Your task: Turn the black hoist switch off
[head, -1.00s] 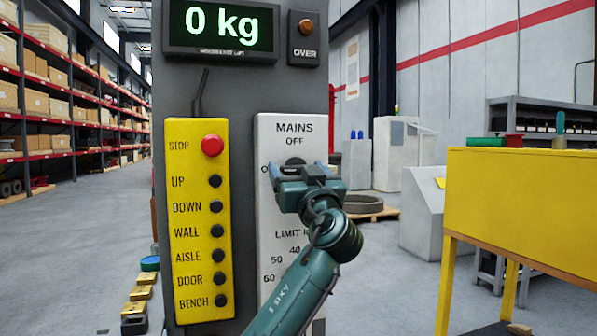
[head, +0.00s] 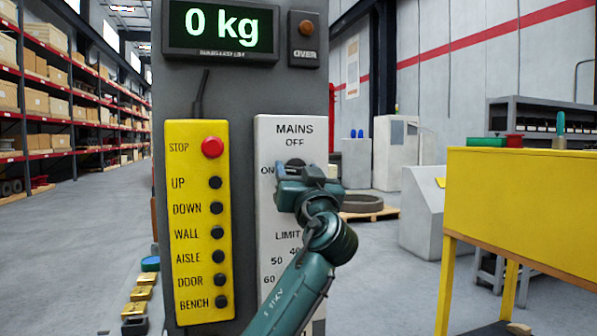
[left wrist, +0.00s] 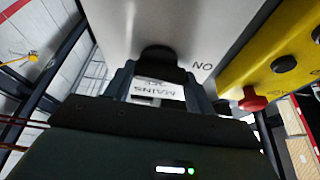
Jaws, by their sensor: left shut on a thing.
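The black hoist switch (head: 294,162) is on the white panel (head: 264,215), under the words MAINS and OFF and right of ON. Only its top edge shows in the head view; my gripper hides the rest. My left gripper (head: 302,174) is in front of the panel and shut on the switch. In the left wrist view the dark switch (left wrist: 157,53) shows at the panel between my two fingers. Which way its handle points I cannot tell. My right gripper is in neither view.
Left of the white panel is a yellow box (head: 198,310) with a red STOP button (head: 212,147) and several black buttons. A display (head: 221,28) above reads 0 kg. A yellow bench (head: 520,205) stands at the right.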

